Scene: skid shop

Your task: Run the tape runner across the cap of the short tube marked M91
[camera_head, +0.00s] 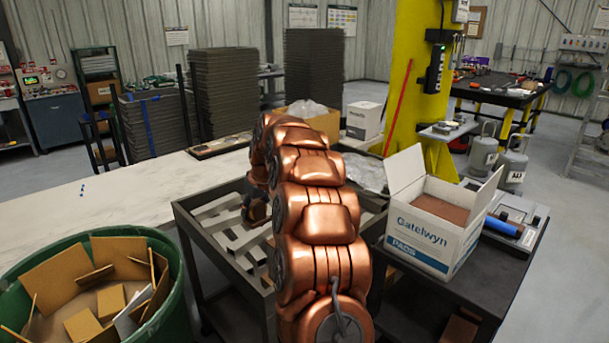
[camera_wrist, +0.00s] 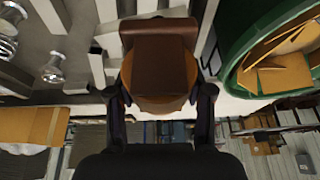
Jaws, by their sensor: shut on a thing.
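My gripper (camera_wrist: 162,94) has one dark finger on each side of a brown thing (camera_wrist: 160,58) and is shut on it. The thing has a dark brown blocky top and a rounded orange-brown part below. I cannot tell from its shape whether it is the tape runner. In the head view, my gripper (camera_head: 256,207) shows partly at the left of my copper arm, over the slatted grey tray (camera_head: 196,222); the arm hides much of that area. No mark M91 is readable, and I cannot pick out the short tube.
A green bin (camera_head: 168,300) of cardboard pieces stands at left, near the long pale table (camera_head: 130,190). An open Gatelwyn carton (camera_head: 425,240) sits on the dark cart at right, beside a blue roll (camera_head: 503,227). Shiny metal pieces (camera_wrist: 52,69) show in the wrist view.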

